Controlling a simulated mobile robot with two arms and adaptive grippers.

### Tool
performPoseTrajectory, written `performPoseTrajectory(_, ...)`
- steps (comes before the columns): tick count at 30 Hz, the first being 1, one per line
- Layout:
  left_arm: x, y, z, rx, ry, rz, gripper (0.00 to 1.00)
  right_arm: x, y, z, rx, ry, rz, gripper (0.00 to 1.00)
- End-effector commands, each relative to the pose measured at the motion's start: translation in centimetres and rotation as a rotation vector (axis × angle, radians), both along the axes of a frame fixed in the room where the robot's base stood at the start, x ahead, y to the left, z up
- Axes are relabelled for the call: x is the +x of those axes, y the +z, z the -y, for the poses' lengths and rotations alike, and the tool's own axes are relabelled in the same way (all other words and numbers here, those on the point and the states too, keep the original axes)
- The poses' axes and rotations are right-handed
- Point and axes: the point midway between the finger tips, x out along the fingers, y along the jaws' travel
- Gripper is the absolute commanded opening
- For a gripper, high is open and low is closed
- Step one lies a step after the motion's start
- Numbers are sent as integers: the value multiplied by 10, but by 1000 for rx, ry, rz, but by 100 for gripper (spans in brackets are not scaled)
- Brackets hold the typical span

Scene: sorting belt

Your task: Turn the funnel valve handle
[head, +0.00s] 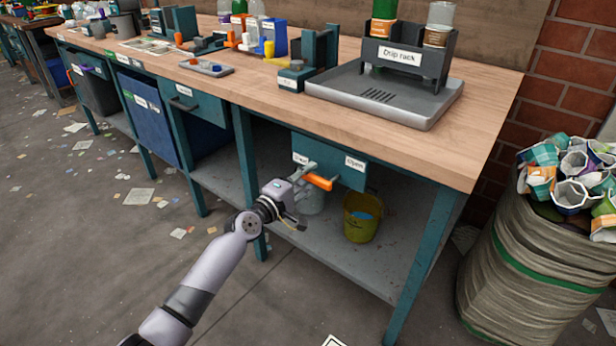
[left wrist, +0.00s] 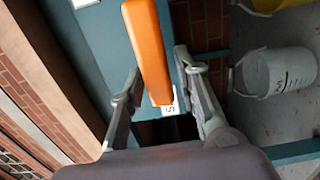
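The orange valve handle (head: 319,182) sticks out in front of a teal panel (head: 332,172) under the bench top. The panel has an "Open" label (head: 355,163) on its right and a partly hidden label (head: 300,158) on its left. My left gripper (head: 303,190) is at the handle, its arm reaching in from the lower left. In the left wrist view, the orange handle (left wrist: 148,50) lies between the two spread fingers of my left gripper (left wrist: 158,68). Whether either finger touches it I cannot tell. My right gripper is not in view.
A yellow-green bucket (head: 362,217) and a pale bucket (head: 311,203), partly behind my gripper, stand on the lower shelf (head: 290,240). A teal bench leg (head: 425,262) is at the right. A full sack (head: 540,255) stands beyond it. A drip rack (head: 408,55) stands on top.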

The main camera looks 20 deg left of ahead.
Motion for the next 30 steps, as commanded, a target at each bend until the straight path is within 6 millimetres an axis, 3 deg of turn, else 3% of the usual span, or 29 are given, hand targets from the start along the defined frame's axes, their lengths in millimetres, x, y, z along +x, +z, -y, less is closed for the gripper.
performPoseTrajectory(3,0,0,0,2,-1,0,40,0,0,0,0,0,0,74)
performPoseTrajectory(16,-8,-2,-3,6,-1,-1,40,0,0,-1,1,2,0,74)
performPoseTrajectory(30,-90,-2,-32,5,-1,-2,40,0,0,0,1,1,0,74)
